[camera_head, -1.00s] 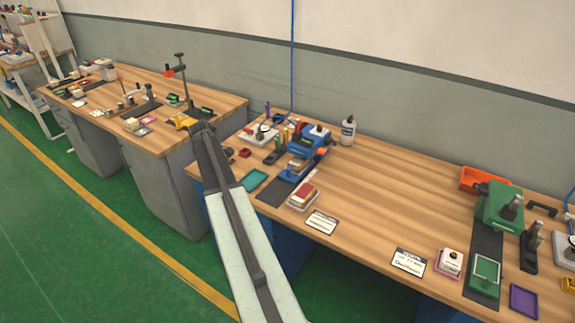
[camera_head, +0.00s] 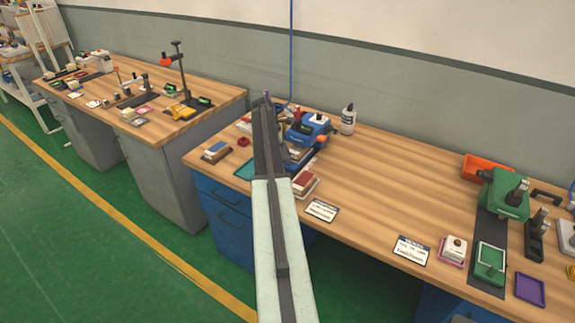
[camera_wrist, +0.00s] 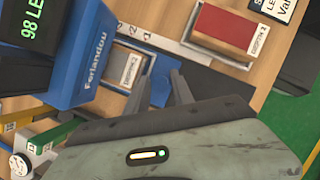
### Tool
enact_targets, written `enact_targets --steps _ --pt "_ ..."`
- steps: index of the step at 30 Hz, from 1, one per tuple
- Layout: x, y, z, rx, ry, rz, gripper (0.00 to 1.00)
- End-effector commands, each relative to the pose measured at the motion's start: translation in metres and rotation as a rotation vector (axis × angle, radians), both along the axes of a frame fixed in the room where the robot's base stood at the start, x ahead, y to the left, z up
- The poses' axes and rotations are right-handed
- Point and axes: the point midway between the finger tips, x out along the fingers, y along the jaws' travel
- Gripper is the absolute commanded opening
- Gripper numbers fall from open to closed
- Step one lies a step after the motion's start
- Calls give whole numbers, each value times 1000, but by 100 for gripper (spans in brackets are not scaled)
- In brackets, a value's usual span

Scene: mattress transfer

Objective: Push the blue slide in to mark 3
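The blue machine (camera_head: 312,126) stands at the back of the near bench; my arm covers its left part. In the wrist view its blue body (camera_wrist: 75,50) has a green-lit display at upper left. A blue slide (camera_wrist: 160,91) shows beside it, with a labelled grey block (camera_wrist: 125,68) on it. A pale scale strip (camera_wrist: 150,38) with small numbers runs past it; mark 3 is not clearly readable. My gripper (camera_wrist: 163,76) has two dark fingers with a gap between them, over the slide; contact cannot be told.
A red-topped block (camera_wrist: 222,28) sits in a pale tray right of the scale. A blue-topped block (camera_head: 215,150) lies to the left.

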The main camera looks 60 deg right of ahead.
Motion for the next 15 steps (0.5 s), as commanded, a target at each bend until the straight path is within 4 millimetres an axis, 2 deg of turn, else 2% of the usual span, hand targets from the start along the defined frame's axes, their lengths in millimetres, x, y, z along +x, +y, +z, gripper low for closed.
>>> enact_targets --steps 1,2,10,13,15 --pt "-2 -1 -12 0 0 0 29" --pt "-3 -2 -13 0 0 0 29" --pt "-3 -2 -11 0 0 1 29" --pt "-3 -2 -11 0 0 2 1" --pt "-3 -2 -11 0 0 2 0"
